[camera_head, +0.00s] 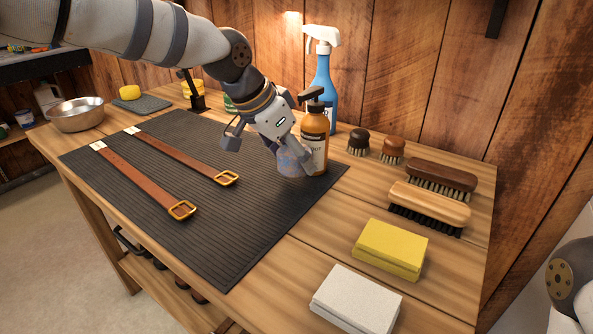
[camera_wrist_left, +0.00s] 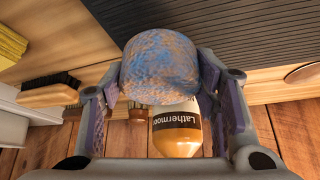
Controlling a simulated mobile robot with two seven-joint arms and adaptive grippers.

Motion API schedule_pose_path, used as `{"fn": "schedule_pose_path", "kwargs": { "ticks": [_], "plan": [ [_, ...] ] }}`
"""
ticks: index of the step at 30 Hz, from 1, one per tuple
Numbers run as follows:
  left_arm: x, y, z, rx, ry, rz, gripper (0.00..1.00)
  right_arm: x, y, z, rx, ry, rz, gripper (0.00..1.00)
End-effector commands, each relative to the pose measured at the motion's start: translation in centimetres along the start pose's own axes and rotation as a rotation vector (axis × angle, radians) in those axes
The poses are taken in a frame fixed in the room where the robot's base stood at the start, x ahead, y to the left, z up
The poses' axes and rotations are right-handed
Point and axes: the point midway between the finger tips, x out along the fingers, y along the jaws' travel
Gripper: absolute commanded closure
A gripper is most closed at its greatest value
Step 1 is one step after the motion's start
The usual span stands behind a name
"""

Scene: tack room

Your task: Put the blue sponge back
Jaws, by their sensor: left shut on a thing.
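The blue sponge (camera_head: 291,158), round with brownish patches, is in my left gripper (camera_head: 278,152), which is shut on it. In the left wrist view the sponge (camera_wrist_left: 160,68) sits between the two fingers. In the head view it appears over the back right part of the dark ribbed mat (camera_head: 215,240), just in front of the amber pump bottle (camera_head: 314,135). I cannot tell whether it touches the mat or the bottle. My right gripper is out of view.
A yellow sponge (camera_head: 390,247) and a white one (camera_head: 357,299) lie at the front right. Two long brushes (camera_head: 430,203) and two small round brushes (camera_head: 358,142) lie behind them. A blue spray bottle (camera_head: 323,85) stands at the back. Two leather straps (camera_head: 140,180) lie on the mat.

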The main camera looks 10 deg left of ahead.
Motion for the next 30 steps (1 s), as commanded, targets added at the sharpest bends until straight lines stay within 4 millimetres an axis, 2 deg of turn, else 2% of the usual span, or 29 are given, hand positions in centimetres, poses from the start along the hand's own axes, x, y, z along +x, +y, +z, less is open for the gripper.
{"fn": "schedule_pose_path", "kwargs": {
  "ticks": [3,6,13,24,25,27,30],
  "plan": [
    [2.1,0.1,0.7,0.000,-0.005,0.002,0.63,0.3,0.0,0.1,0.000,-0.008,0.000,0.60],
    [3.3,0.1,1.4,0.001,-0.002,0.001,0.63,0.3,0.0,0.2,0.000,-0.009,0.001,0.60],
    [3.3,0.1,1.4,0.002,0.001,-0.001,0.63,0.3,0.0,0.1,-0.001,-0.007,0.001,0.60],
    [4.4,0.1,2.1,0.000,-0.003,0.001,0.63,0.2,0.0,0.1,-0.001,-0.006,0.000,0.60],
    [4.5,0.1,2.2,-0.001,-0.003,0.002,0.40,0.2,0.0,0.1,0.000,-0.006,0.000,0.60],
    [4.5,0.1,2.3,-0.001,-0.006,0.003,0.25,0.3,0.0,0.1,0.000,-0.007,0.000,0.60],
    [4.6,0.1,2.4,-0.002,-0.009,0.003,0.25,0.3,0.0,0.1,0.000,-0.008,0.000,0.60]
  ]
}}
